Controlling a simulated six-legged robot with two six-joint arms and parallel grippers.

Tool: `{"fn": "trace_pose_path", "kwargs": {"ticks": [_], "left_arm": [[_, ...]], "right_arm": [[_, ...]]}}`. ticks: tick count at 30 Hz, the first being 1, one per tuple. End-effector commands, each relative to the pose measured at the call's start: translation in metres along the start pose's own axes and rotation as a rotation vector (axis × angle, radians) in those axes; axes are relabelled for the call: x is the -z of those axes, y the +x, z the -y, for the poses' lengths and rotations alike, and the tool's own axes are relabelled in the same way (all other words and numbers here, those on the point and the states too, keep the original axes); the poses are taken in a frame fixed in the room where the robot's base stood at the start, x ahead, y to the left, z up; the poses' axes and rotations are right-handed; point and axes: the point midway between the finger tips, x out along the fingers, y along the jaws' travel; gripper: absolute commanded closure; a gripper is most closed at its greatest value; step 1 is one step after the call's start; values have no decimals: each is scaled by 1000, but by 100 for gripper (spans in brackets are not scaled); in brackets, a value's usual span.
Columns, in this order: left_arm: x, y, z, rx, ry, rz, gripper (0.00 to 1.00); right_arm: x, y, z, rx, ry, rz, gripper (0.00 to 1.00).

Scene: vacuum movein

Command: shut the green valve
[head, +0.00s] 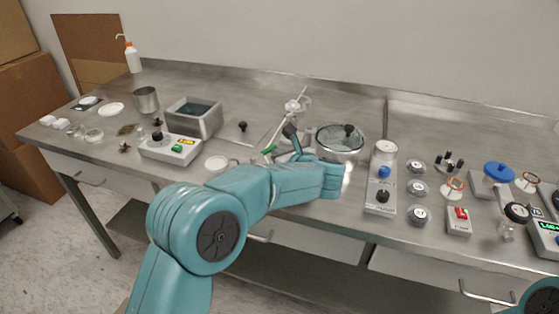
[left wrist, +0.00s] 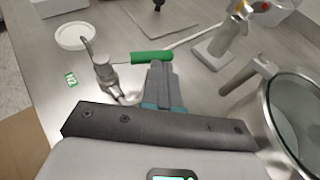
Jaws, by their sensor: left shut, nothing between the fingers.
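The green valve handle (head: 268,150) is a short green lever at the middle front of the steel bench. In the left wrist view the green handle (left wrist: 152,57) points right from its metal valve body (left wrist: 104,71). My left gripper (head: 278,156) is right beside the handle. In the left wrist view its fingertips (left wrist: 160,68) are together and empty, just below the handle's right half; I cannot tell whether they touch it. The valve body is mostly hidden behind my arm in the head view. My right gripper is not in view.
A glass-lidded pot (head: 340,143) stands close right of my left gripper. A stand with a rod (head: 290,115) is behind it. A white dish (head: 216,163) lies to the left. A control box (head: 171,149) and a steel basin (head: 194,118) stand farther left.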

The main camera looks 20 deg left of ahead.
Motion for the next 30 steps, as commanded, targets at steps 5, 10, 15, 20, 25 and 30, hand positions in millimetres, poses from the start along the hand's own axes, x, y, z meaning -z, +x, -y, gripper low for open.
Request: {"fn": "trace_pose_path", "kwargs": {"ticks": [5,10,15,20,25,30], "left_arm": [[-1,5,0,-131,-51,0,100],[-2,10,1,-128,-50,0,100],[-5,13,1,-127,-47,0,100],[-5,13,1,-126,-48,0,100],[-3,11,-1,-125,-49,1,100],[-1,8,-4,-124,-49,1,100]], "right_arm": [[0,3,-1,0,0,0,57],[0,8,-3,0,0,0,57],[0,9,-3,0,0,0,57],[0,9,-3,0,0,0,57],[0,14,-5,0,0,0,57],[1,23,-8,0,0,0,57]]}}
